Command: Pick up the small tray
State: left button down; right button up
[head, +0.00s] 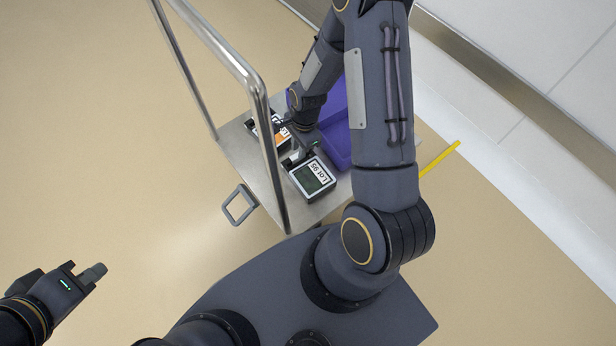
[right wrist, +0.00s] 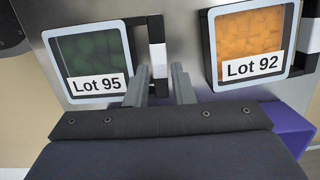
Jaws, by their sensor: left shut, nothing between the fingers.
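Two small dark-framed trays lie on a steel cart. The Lot 95 tray (head: 313,178) also shows in the right wrist view with green contents (right wrist: 90,52). The Lot 92 tray (head: 262,131) has orange contents and also shows in the right wrist view (right wrist: 250,42). A black handle with a white band (right wrist: 157,50) sits at the Lot 95 tray's side. My right gripper (right wrist: 160,85) is open, its fingers apart on either side of this handle's near end; I cannot tell whether they touch it. My left gripper (head: 95,272) is shut and empty, away from the cart at lower left.
The cart's deck (head: 240,148) has a tall metal push rail (head: 262,110) along its near side. Purple bins (head: 338,148) stand behind my right arm. A grey square loop (head: 239,205) juts from the cart's edge. A yellow bar (head: 440,158) shows at right. Floor at left is clear.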

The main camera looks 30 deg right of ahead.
aim_at(296, 156)
jog(key=f, duration=0.2)
jog(key=a+f+b, duration=0.1)
jog(key=f, duration=0.1)
jog(key=shift+r, duration=0.1)
grip_shut()
